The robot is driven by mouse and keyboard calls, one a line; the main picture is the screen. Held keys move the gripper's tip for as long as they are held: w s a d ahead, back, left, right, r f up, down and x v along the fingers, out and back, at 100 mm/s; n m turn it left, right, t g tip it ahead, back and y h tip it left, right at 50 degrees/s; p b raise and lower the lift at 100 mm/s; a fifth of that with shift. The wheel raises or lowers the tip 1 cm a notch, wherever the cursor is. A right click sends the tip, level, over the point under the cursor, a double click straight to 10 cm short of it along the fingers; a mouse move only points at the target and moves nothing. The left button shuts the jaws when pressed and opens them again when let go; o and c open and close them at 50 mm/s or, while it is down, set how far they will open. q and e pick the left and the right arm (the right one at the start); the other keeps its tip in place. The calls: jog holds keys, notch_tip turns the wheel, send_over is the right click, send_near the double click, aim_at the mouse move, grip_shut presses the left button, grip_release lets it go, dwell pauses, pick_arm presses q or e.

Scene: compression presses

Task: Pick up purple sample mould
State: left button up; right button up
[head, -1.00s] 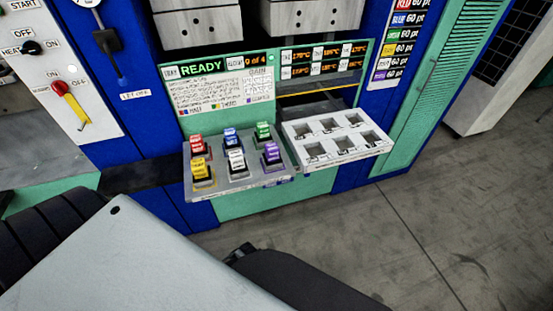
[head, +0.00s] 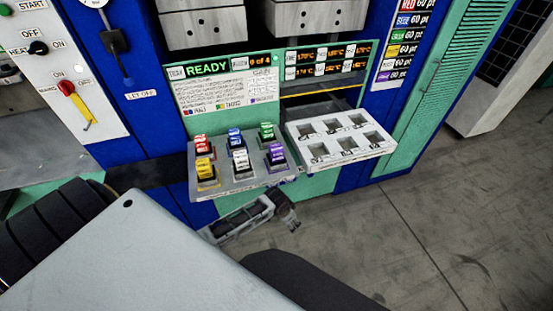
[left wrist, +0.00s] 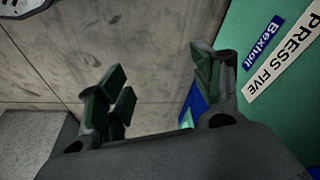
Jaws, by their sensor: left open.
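The purple sample mould (head: 276,154) stands in the right front place of a grey tray on the press front, in the head view. My left gripper (head: 284,208) is below and in front of that tray, under the purple mould and apart from it. In the left wrist view my left gripper (left wrist: 160,82) is open, with nothing between its fingers; the floor shows beyond them. The purple mould does not show in the left wrist view. My right gripper is in neither view.
Red, blue, green, yellow and white moulds share the grey tray (head: 236,183). A pale tray with empty square pockets (head: 340,139) stands to its right. The green press panel (left wrist: 290,110) is close on the right in the left wrist view. Floor (head: 400,230) is clear at right.

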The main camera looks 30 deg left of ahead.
pick_arm(q)
jog(key=w+d+r+m, duration=0.1)
jog(key=w+r, duration=0.1)
jog(key=r, duration=0.6)
jog(key=w+d+r+m, duration=0.1)
jog(key=w+d+r, duration=0.15)
jog(key=r, duration=0.45)
notch_tip(320, 180, up, 26)
jog(key=m+g+y, duration=0.1)
jog(key=m+g, duration=0.1)
jog(key=g, duration=0.1)
send_over(276, 147)
jog(key=shift+p, duration=0.4)
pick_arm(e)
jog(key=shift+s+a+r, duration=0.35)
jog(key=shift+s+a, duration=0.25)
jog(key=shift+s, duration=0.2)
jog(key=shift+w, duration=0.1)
pick_arm(q)
jog(key=shift+f, duration=0.1)
notch_tip(276, 147, down, 8)
jog(key=shift+r, duration=0.1)
jog(key=shift+f, duration=0.35)
